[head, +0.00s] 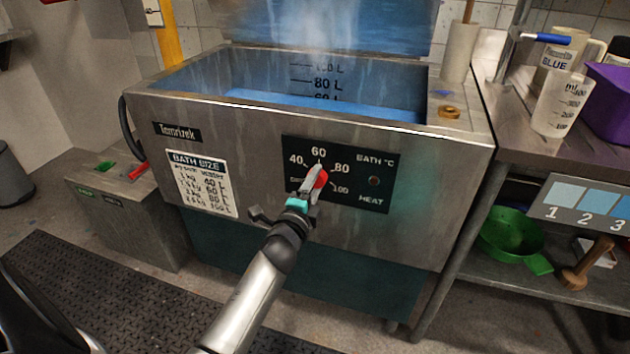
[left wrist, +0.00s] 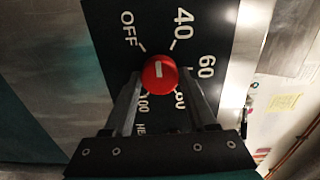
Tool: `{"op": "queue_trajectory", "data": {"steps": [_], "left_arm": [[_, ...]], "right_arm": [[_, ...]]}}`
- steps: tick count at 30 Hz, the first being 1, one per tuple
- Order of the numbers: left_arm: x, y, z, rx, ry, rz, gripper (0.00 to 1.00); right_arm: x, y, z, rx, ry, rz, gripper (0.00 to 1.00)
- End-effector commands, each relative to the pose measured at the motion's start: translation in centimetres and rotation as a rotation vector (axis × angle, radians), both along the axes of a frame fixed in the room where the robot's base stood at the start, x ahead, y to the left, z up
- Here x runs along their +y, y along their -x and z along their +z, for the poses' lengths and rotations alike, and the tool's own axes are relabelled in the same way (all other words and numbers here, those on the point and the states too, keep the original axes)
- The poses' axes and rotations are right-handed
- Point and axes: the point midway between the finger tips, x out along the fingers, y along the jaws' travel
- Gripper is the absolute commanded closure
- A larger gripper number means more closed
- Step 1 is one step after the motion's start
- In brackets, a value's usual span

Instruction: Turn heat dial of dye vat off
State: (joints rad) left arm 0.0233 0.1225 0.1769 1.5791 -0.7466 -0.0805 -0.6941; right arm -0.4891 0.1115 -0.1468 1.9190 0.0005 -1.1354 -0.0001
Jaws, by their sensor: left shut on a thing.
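The dye vat (head: 230,120) is a steel tank holding blue liquid. Its black heat panel (head: 376,155) carries a scale with OFF, 40, 60, 80 and 100. The red heat dial (head: 321,179) is on this panel, partly covered by my gripper in the head view. My left gripper (head: 314,184) is shut on the dial. In the left wrist view the fingers (left wrist: 161,88) stand on either side of the red dial (left wrist: 159,74). Its white mark runs roughly up the picture, seemingly toward the gap between OFF and 40. My right gripper is not in view.
A steel bench (head: 520,150) at the right holds a measuring jug (head: 560,104) and a purple bin (head: 608,95). A green strainer (head: 512,236) lies on its lower shelf. A grey box (head: 118,215) stands left of the vat. A dark mat (head: 120,305) covers the floor in front.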

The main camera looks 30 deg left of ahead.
Motion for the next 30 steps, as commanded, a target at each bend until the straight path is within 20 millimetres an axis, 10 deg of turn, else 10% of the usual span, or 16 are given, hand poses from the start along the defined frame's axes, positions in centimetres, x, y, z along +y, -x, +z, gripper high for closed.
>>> {"op": "queue_trajectory", "data": {"steps": [30], "left_arm": [[0.0,0.0,0.1,-0.122,0.513,0.0,0.98]], "right_arm": [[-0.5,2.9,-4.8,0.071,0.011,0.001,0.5]]}}
